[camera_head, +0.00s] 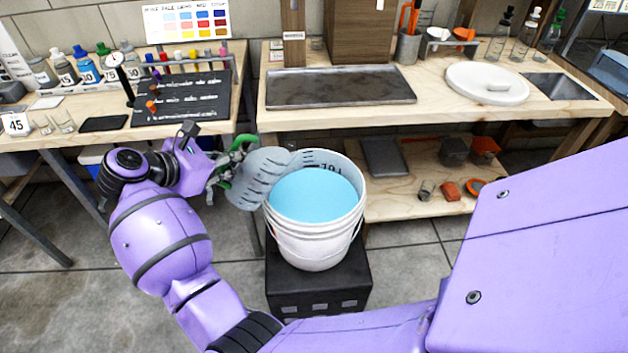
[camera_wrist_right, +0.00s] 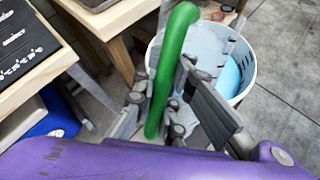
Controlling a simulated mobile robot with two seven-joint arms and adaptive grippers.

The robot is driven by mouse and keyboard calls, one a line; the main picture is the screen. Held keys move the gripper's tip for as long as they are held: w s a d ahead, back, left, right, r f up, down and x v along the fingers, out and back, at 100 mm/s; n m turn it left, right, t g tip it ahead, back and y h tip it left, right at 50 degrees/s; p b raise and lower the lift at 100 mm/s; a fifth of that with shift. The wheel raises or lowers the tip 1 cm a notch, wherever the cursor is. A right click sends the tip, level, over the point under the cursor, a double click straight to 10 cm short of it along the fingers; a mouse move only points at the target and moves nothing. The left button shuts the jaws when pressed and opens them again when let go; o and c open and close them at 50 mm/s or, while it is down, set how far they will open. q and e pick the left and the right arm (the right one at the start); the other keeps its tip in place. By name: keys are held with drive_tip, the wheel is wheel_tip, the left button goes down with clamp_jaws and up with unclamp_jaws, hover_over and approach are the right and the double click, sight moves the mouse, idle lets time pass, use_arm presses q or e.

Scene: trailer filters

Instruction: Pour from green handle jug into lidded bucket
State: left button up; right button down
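The green handle jug (camera_head: 262,177) is grey, translucent and marked with graduations. It is tipped on its side, its mouth end over the left rim of the white bucket (camera_head: 318,240). The bucket stands open and holds light blue liquid (camera_head: 315,195); I cannot make out a stream. My right gripper (camera_head: 228,170) is shut on the jug's green handle, which shows large in the right wrist view (camera_wrist_right: 170,70) between the fingers. The bucket also shows there (camera_wrist_right: 245,62), partly behind the jug and fingers. A round white lid (camera_head: 470,84) lies on the bench. My left gripper is out of view.
The bucket stands on a black crate (camera_head: 318,292). Behind it is a wooden bench with a grey tray (camera_head: 340,88) and a lower shelf (camera_head: 400,204). Grey floor is free right of the crate.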

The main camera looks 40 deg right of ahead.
drive_tip(key=shift+d+r+p, duration=0.2)
drive_tip(key=shift+p, duration=0.15)
drive_tip(key=shift+d+f+y, duration=0.1)
drive_tip(key=shift+y, duration=0.3)
drive_tip(key=shift+s+d+f+m+y+p, duration=0.1)
drive_tip(key=shift+d+f+m+y+p, duration=0.15)
drive_tip(key=shift+y+p, duration=0.35)
drive_tip(key=shift+p, duration=0.4)
drive_tip(key=shift+s+d+r+m+y+p, duration=0.1)
drive_tip(key=shift+d+r+m+y+p, duration=0.15)
drive_tip(key=shift+y+p, duration=0.35)
idle(0.7)
idle(0.5)
drive_tip(key=shift+s+d+f+m+y+p, duration=0.15)
drive_tip(key=shift+d+f+y+p, duration=0.15)
drive_tip(key=shift+y, duration=0.2)
drive_tip(key=shift+d+f+m+y+p, duration=0.2)
drive_tip(key=shift+d+y+p, duration=0.1)
drive_tip(key=shift+y, duration=0.2)
idle(3.1)
